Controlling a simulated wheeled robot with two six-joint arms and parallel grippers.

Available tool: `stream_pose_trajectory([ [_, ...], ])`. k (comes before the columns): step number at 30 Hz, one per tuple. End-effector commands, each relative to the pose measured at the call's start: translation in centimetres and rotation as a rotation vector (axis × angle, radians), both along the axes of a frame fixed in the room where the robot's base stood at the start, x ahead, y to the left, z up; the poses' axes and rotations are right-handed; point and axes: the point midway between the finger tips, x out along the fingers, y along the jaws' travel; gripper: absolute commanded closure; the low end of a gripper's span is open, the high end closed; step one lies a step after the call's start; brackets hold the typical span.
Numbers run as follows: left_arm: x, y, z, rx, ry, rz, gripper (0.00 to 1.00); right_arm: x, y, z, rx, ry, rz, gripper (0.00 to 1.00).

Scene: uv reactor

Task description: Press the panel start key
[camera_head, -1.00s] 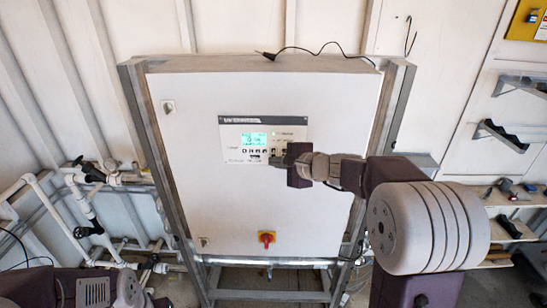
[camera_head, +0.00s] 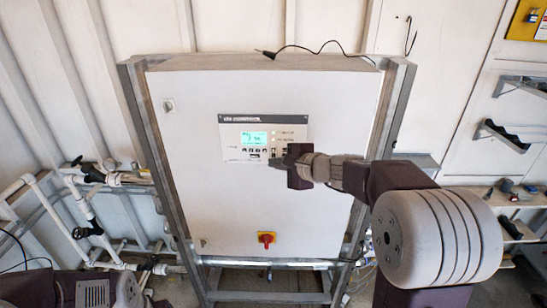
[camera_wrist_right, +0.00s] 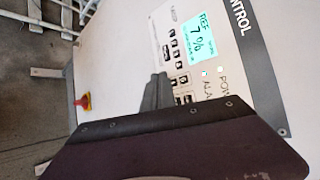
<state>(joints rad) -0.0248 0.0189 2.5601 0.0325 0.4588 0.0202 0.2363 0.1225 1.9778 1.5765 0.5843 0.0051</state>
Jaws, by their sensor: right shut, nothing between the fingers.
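The control panel (camera_head: 231,152) is a grey-white plate on the front of a white cabinet, with a lit cyan screen and a row of small dark keys (camera_head: 250,151) under it. In the right wrist view, the screen (camera_wrist_right: 199,37) reads "REF 7 %" and several black-edged keys (camera_wrist_right: 172,36) show beside it. My right gripper (camera_head: 272,163) is shut and empty, its fingertips at the lower right of the panel's keys. In the right wrist view, the fingers (camera_wrist_right: 158,82) hide part of the keys. I cannot tell which key is start, nor whether the tips touch one.
The white cabinet (camera_head: 210,215) stands in a grey metal frame (camera_head: 391,125). A red and yellow rotary switch (camera_head: 267,239) is low on its door. White pipes (camera_head: 85,205) run at the left. Shelves with small items (camera_head: 505,195) are at the right.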

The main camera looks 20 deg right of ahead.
Motion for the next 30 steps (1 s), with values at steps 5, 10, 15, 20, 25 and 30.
stream_pose_trajectory([
  [5,0.0,0.0,-0.6,0.0,0.0,0.0,0.54,-0.9,0.3,-0.1,-0.001,-0.002,0.001,1.0],
  [10,0.0,0.0,-1.3,0.0,0.0,0.0,0.54,-2.6,0.7,-0.2,-0.001,-0.003,0.0,1.0],
  [15,0.0,0.0,-1.7,0.0,0.0,0.0,0.54,-4.1,1.2,-0.1,0.0,-0.001,0.0,1.0],
  [20,0.0,0.0,-1.9,0.0,0.0,0.0,0.54,-4.8,1.4,0.0,-0.001,0.0,0.0,1.0],
  [25,0.0,0.0,-1.8,0.0,0.0,0.0,0.54,-4.8,1.4,0.0,0.0,0.0,0.0,1.0],
  [30,0.0,0.0,-1.8,0.0,0.0,0.0,0.54,-4.8,1.4,0.0,0.0,0.0,0.0,1.0],
])
